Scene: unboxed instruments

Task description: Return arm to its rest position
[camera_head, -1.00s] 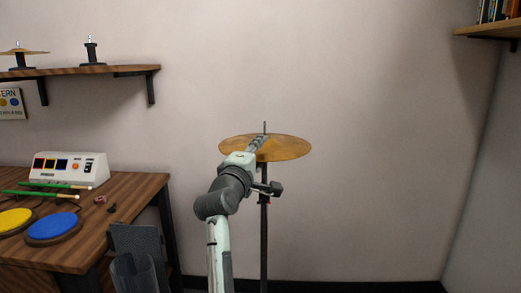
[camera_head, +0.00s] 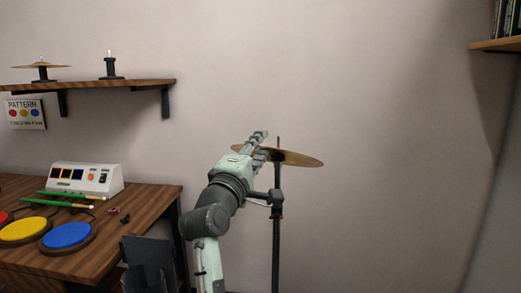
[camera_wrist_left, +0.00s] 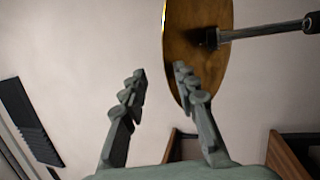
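My left arm rises in the middle of the head view, with its left gripper (camera_head: 258,140) raised at the left part of the brass cymbal (camera_head: 302,159). In the left wrist view the two fingers stand apart with nothing between them, so the left gripper (camera_wrist_left: 160,78) is open. The cymbal (camera_wrist_left: 202,35) shows just behind the right-hand finger there; I cannot tell whether they touch. The cymbal sits on a thin black stand (camera_head: 276,235) and slopes down to the right. The arm hides part of its left side. My right gripper is not in view.
A wooden table (camera_head: 150,205) at the left holds a white control box (camera_head: 88,178), green sticks (camera_head: 55,203) and coloured pads, including a blue pad (camera_head: 68,235). A wall shelf (camera_head: 110,84) hangs above. The space right of the stand is clear.

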